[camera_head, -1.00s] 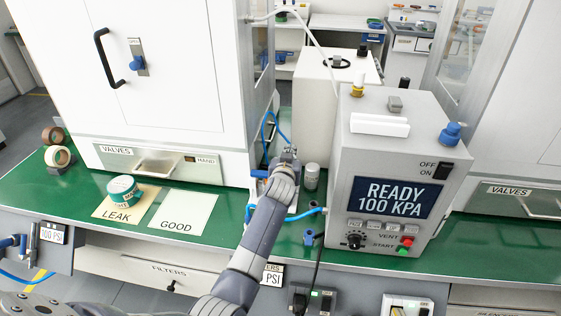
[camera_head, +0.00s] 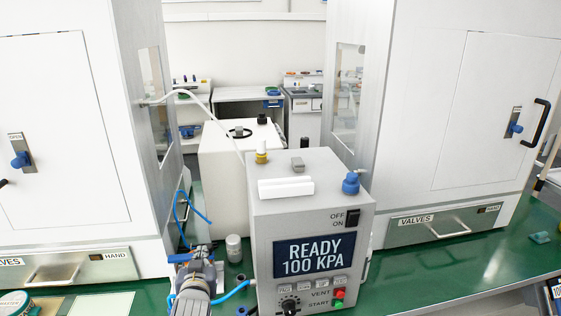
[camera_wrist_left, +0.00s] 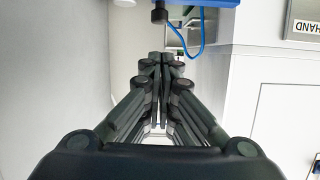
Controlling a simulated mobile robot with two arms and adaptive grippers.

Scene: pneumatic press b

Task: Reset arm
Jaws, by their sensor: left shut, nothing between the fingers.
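My left arm comes up from the bottom edge in the head view, and my left gripper (camera_head: 195,278) is beside the left side of the grey control box (camera_head: 312,222). In the left wrist view the gripper (camera_wrist_left: 163,62) shows its dark fingers drawn together, with nothing between them. The box's screen (camera_head: 314,256) reads READY 100 KPA. A blue tube (camera_head: 236,291) runs to the box close to my gripper. A blue part (camera_wrist_left: 215,3) and a curved blue hose lie beyond the fingertips in the wrist view. My right gripper is out of view.
White cabinets stand to the left (camera_head: 70,140) and right (camera_head: 455,120) of the box. A grey cylinder (camera_head: 234,248) stands between my gripper and the box.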

